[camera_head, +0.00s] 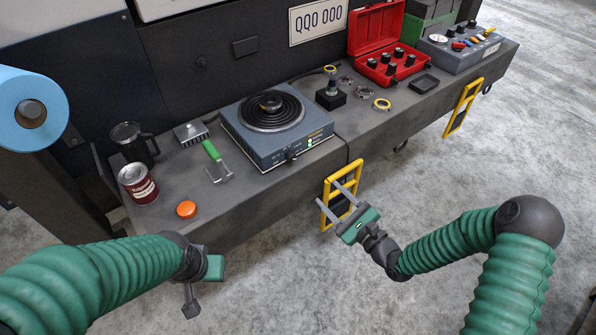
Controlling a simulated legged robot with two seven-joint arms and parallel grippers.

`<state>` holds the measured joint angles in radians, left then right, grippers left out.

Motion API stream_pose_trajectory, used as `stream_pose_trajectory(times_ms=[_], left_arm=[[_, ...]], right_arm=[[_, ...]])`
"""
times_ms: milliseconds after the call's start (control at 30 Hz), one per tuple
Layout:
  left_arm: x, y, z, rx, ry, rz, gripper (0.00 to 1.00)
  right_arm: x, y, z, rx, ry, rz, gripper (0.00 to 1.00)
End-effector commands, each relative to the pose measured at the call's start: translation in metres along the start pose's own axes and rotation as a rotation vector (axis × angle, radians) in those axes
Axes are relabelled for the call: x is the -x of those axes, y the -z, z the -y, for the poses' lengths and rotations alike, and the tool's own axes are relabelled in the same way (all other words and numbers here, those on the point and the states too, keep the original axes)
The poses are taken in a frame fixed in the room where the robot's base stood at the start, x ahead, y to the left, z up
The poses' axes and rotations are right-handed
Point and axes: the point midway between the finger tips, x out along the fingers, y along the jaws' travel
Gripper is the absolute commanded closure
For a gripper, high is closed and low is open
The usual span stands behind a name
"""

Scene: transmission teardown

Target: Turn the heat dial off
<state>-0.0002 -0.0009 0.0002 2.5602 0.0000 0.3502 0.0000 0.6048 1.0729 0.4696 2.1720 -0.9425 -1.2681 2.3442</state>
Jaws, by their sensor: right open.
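A blue-grey hot plate (240,143) with a black coil burner (272,110) stands on the bench. A dark part lies on the coil. The small black heat dial (290,155) is on its front face, left of a lit green indicator (310,143). The dial's setting is too small to read. My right gripper (328,193) is open and empty, in front of the bench beside a yellow handle and apart from the dial. My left gripper (200,285) is low at the left, away from the hot plate; its jaws are not clear.
The bench also bears a green-handled tool (211,151), an orange button (186,209), a can (138,184), a dark mug (133,143) and an open red case (377,40). Yellow handles (343,190) project at the bench front. The floor ahead is clear.

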Motion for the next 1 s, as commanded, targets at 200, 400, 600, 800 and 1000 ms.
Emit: stream_pose_trajectory(times_ms=[200,400,600,800,1000], left_arm=[[-0.017,-0.004,0.0,0.001,0.0,0.0,0.64],[-0.032,-0.007,0.0,0.0,0.0,0.0,0.64],[-0.042,-0.01,0.0,0.0,0.0,0.001,0.64],[-0.043,-0.01,0.0,0.0,0.0,0.001,0.64],[-0.043,-0.01,0.0,0.0,0.0,0.0,0.64]], right_arm=[[-0.054,0.002,-0.003,0.006,-0.003,0.003,0.49],[-0.106,0.002,-0.003,0.005,-0.002,0.001,0.49],[-0.144,0.002,-0.002,0.006,-0.003,-0.002,0.49],[-0.155,0.001,0.0,0.003,-0.002,-0.005,0.49],[-0.155,0.001,0.0,0.003,-0.002,-0.005,0.52]])
